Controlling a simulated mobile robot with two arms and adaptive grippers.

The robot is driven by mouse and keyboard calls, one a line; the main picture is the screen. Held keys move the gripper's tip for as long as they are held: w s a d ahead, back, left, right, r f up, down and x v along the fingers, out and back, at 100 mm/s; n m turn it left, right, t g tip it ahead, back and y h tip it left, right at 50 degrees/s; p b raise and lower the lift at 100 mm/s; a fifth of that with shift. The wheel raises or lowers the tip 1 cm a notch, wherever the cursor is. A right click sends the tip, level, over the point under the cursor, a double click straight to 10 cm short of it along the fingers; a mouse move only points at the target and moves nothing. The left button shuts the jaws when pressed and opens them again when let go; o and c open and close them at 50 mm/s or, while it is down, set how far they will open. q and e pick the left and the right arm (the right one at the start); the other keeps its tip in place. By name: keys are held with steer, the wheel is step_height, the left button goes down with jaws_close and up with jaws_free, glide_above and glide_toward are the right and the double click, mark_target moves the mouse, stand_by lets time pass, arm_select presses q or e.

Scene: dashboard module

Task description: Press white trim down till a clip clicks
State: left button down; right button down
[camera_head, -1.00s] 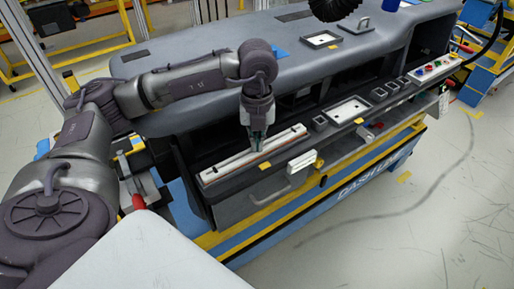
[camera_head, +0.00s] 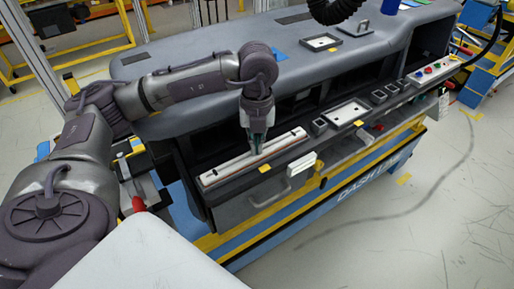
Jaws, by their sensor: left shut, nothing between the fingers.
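The white trim (camera_head: 225,171) is a long narrow strip lying along the front ledge of the grey dashboard module (camera_head: 205,88). It runs from lower left to upper right. My left gripper (camera_head: 258,150) points straight down over the middle of the strip. Its fingers are shut and empty, with the tips at or very near the strip's top; I cannot tell whether they touch. The clips under the trim are hidden. My right gripper is not in view.
A white-faced panel (camera_head: 347,111), small square frames (camera_head: 379,94) and a button box (camera_head: 433,68) sit along the ledge to the right. A white block (camera_head: 301,163) and a drawer handle (camera_head: 270,196) are in front.

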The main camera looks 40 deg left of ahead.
arm_select(q)
step_height(320, 180, up, 7)
steer(key=p, duration=0.4)
steer(key=shift+r, duration=0.2)
